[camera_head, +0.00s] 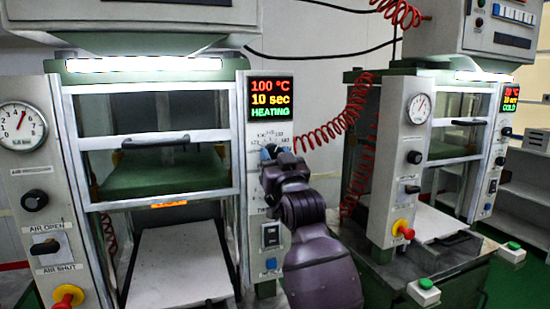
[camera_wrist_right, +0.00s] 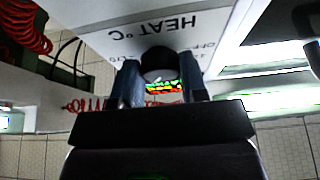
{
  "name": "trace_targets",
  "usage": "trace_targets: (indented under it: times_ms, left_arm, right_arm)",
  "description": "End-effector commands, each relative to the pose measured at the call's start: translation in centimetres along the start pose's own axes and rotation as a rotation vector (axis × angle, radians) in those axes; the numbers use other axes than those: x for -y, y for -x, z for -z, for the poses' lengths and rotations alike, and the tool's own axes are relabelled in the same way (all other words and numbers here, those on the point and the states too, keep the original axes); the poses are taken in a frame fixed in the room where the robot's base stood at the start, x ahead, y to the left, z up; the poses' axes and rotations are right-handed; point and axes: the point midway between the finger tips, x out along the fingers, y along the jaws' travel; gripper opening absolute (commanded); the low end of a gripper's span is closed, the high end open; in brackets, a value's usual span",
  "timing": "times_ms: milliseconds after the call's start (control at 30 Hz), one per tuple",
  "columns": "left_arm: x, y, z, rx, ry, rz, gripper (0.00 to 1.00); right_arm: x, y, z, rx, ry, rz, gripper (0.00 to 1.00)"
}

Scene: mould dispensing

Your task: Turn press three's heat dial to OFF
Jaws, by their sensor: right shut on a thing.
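The heat dial (camera_wrist_right: 158,63) is a dark round knob on a pale panel, under an upside-down "HEAT °C" label in the right wrist view. My right gripper (camera_wrist_right: 161,82) has its fingers on both sides of the dial and is shut on it. In the head view my right gripper (camera_head: 271,153) is at the near press's right panel and hides most of the dial. The display (camera_head: 271,99) above it reads 100 °C, 10 sec, HEATING. The dial's pointer is hidden, so its setting cannot be told. My left gripper is not in view.
The near press (camera_head: 165,145) has a gauge (camera_head: 20,126), a black knob (camera_head: 34,200) and a red-yellow button (camera_head: 67,297) on its left panel. A second press (camera_head: 400,185), its display reading COLD, stands to the right. Red coiled hoses (camera_head: 335,125) hang between them.

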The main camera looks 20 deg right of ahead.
Motion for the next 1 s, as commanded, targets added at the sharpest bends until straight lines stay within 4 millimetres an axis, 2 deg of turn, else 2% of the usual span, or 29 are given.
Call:
trace_targets:
  times_ms: [367, 1000]
  left_arm:
    - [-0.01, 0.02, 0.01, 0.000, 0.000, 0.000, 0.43]
    - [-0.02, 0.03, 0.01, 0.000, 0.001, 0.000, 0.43]
  right_arm:
    - [-0.15, 0.01, -0.01, 0.001, 0.080, 0.032, 0.16]
    - [-0.69, -0.06, 0.14, 0.002, 0.601, 0.246, 0.16]
